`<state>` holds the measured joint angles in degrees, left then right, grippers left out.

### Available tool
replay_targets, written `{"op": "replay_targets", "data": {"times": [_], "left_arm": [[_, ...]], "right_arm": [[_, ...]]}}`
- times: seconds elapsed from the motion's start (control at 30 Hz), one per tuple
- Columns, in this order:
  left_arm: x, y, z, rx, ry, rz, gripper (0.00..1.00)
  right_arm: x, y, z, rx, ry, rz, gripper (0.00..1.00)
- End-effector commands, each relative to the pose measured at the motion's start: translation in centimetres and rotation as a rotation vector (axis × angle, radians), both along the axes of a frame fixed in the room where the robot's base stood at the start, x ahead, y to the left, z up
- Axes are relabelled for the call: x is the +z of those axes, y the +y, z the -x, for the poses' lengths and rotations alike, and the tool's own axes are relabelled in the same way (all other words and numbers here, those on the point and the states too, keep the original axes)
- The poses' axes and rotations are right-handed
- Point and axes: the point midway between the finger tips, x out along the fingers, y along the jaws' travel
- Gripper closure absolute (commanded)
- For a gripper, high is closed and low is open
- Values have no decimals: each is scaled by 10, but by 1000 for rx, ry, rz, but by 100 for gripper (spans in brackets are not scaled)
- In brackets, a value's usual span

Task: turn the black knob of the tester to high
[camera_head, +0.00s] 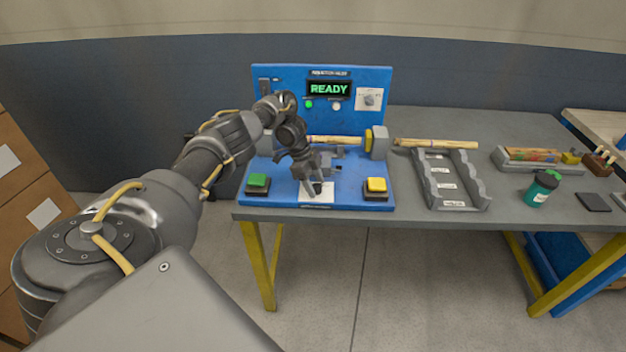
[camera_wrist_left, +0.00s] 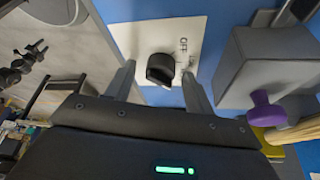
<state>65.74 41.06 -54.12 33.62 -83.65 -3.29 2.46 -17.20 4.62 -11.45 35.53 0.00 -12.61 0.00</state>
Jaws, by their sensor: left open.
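The tester (camera_head: 345,120) is a blue panel and base on the grey table, and its display (camera_head: 329,89) reads READY in green. My left gripper (camera_head: 317,188) is over the white label plate (camera_head: 325,198) at the front of the base. In the left wrist view the black knob (camera_wrist_left: 160,69) sits on that white plate (camera_wrist_left: 140,37). The left gripper (camera_wrist_left: 158,80) is open there, with a finger on either side of the knob and gaps between. A label reads OFF; the others are too small or covered. The knob's setting cannot be told.
A green button (camera_head: 258,181) and a yellow button (camera_head: 376,185) flank the plate. A grey block with a purple knob (camera_wrist_left: 266,108) stands close by. A grey rack (camera_head: 449,180) with a wooden piece (camera_head: 436,144), and a green jar (camera_head: 541,190), stand to the right.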

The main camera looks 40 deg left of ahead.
Motion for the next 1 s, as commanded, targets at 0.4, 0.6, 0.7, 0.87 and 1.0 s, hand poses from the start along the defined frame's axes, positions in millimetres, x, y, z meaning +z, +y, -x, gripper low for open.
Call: {"op": "replay_targets", "data": {"times": [0.4, 0.6, 0.7, 0.87, 1.0], "left_arm": [[66, 26, 7, 0, -5, -3, 46], [91, 36, 10, 0, -3, -2, 46], [97, 39, 11, 0, -2, -2, 46], [99, 40, 12, 1, 0, 0, 46], [99, 40, 12, 1, 0, 0, 46]], "right_arm": [[22, 1, 0, 0, 0, -1, 49], [26, 1, 0, 0, 0, -1, 49], [27, 1, 0, 0, 0, -1, 49], [27, 1, 0, 0, 0, -1, 49], [27, 1, 0, 0, 0, -1, 49]]}}
